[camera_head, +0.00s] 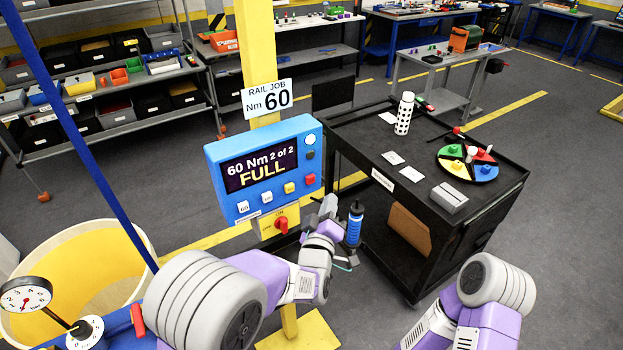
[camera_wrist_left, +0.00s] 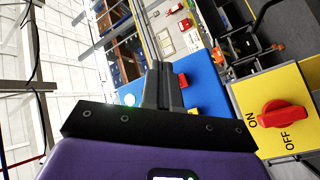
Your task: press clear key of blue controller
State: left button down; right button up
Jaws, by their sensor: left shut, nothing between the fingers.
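The blue controller (camera_head: 215,165) stands on a yellow post, and its screen reads "60 Nm 2 of 2 FULL". I cannot read which key is marked clear. My left gripper (camera_head: 328,205) is shut and empty, just right of the controller's lower corner. In the left wrist view its fingers (camera_wrist_left: 161,82) overlap the controller's blue face (camera_wrist_left: 205,85), with the red key (camera_wrist_left: 183,80) and yellow key (camera_wrist_left: 194,112) beside them. Contact cannot be told. My right gripper is out of view.
A yellow box with a red ON/OFF switch (camera_head: 282,224) sits below the controller. A blue-handled tool (camera_head: 354,225) is close to the right of my left gripper. A black cart (camera_head: 440,215) stands to the right. A blue pole (camera_head: 85,150) crosses at left.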

aim_at(310, 179)
pick_arm(q)
jog(key=shift+w+a+b, duration=0.25)
jog(key=shift+w+a, duration=0.5)
jog(key=shift+w, duration=0.3)
jog(key=shift+w+a+b, duration=0.2)
jog(key=shift+w+a, duration=0.55)
jog(key=shift+w, duration=0.3)
dwell(0.5)
jog(key=shift+w+a+b, duration=0.25)
jog(key=shift+w+b, duration=0.1)
jog(key=shift+b, duration=0.2)
